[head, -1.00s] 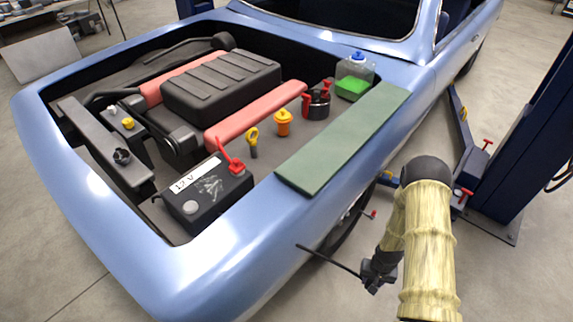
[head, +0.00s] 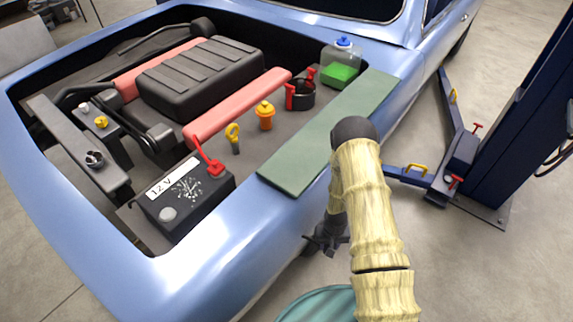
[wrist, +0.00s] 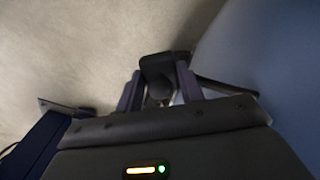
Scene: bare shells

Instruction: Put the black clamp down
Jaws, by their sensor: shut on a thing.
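My gripper (wrist: 158,98) is shut on the black clamp (wrist: 156,66), which sits between its two fingers in the wrist view. A thin dark rod or cable sticks out to its right there. In the head view my gripper (head: 326,238) hangs low beside the car's blue fender, partly behind my arm. The clamp is too small and dark to tell apart from the gripper there. The wrist view shows pale floor to the left and the blue car body to the right.
A green mat (head: 318,142) lies on the fender. A black 12 V battery (head: 187,200) with a red clamp (head: 212,164) sits in the engine bay. A teal round-topped thing (head: 318,306) stands at the bottom edge. A blue lift post (head: 528,135) stands right.

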